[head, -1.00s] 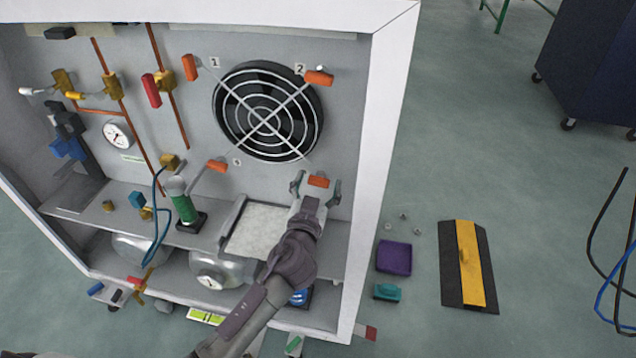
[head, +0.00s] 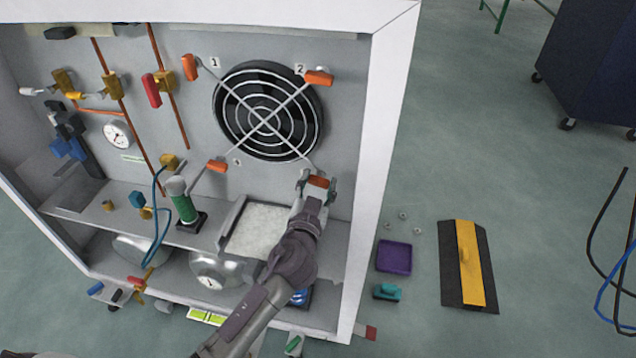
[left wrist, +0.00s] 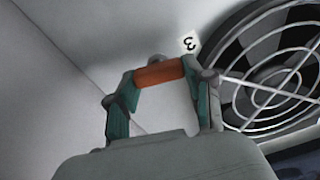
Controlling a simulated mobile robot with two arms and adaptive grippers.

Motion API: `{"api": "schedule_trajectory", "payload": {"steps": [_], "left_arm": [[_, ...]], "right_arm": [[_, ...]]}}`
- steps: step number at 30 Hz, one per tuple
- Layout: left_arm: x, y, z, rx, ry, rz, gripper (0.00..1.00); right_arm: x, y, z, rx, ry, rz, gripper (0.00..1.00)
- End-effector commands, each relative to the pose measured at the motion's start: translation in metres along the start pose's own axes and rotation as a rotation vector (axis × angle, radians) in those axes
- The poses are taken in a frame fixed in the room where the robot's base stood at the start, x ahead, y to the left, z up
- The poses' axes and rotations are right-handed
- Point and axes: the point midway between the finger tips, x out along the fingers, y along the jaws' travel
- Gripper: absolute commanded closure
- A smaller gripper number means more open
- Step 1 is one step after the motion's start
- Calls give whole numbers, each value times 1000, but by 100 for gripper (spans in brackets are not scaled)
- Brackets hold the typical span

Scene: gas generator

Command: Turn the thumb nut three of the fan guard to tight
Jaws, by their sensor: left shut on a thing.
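The fan guard (head: 264,120) is a wire grille over the black fan on the panel. Thumb nut three (head: 318,181) is an orange bar at its lower right corner; it also shows in the left wrist view (left wrist: 159,73), below the label "3" (left wrist: 190,43). My left gripper (head: 317,185) is shut on this nut, with one finger at each end of the bar, as the left wrist view (left wrist: 162,88) shows. The other orange thumb nuts sit at the upper left (head: 190,67), upper right (head: 318,78) and lower left (head: 216,166) corners. My right gripper is not in view.
The white cabinet side wall (head: 378,170) stands close to the right of my left gripper. A shelf with a pale filter tray (head: 258,228) and a green cylinder (head: 184,208) lies below the fan. A purple tray (head: 394,256) lies on the floor outside.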

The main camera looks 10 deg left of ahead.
Motion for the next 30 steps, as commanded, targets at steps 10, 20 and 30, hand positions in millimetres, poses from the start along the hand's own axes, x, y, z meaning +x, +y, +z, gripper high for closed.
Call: {"api": "schedule_trajectory", "payload": {"steps": [10,20,30], "left_arm": [[0,2,-2,293,2,0,83],[0,3,-1,608,2,0,83],[0,5,0,930,2,0,83]], "right_arm": [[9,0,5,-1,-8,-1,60],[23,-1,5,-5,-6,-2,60],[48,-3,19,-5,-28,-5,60]]}}
